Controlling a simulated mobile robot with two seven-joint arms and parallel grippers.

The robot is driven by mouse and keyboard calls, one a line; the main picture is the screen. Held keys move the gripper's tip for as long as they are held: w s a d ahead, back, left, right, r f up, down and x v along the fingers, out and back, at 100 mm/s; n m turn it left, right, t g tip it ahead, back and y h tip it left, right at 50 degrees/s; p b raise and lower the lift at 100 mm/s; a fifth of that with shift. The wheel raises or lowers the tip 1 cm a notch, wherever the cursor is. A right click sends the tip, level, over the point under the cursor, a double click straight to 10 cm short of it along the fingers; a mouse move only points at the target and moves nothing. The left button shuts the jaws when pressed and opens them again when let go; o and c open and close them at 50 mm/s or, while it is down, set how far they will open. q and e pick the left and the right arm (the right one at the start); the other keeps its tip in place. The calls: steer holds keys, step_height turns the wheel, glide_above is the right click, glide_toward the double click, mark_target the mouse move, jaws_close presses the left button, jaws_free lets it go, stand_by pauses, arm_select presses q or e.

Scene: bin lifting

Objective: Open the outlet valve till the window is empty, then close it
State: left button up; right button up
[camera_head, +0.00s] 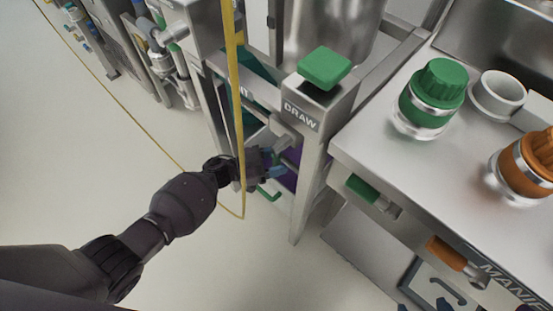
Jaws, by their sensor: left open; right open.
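A green loop handle (270,194) sits just below the gripper. A green square cap (324,67) tops the stand. Which part is the outlet valve is not clear. My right gripper is not in view.
A steel bench (400,160) at right carries a green-capped fitting (434,98), an orange-capped fitting (526,163) and a white ring (497,95). Green (362,188) and orange (446,252) handles stick out below its edge. A yellow strip (236,90) hangs before the stand.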

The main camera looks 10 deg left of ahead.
arm_select(q)
jaws_close()
steer(key=shift+r, duration=0.1)
stand_by(0.3)
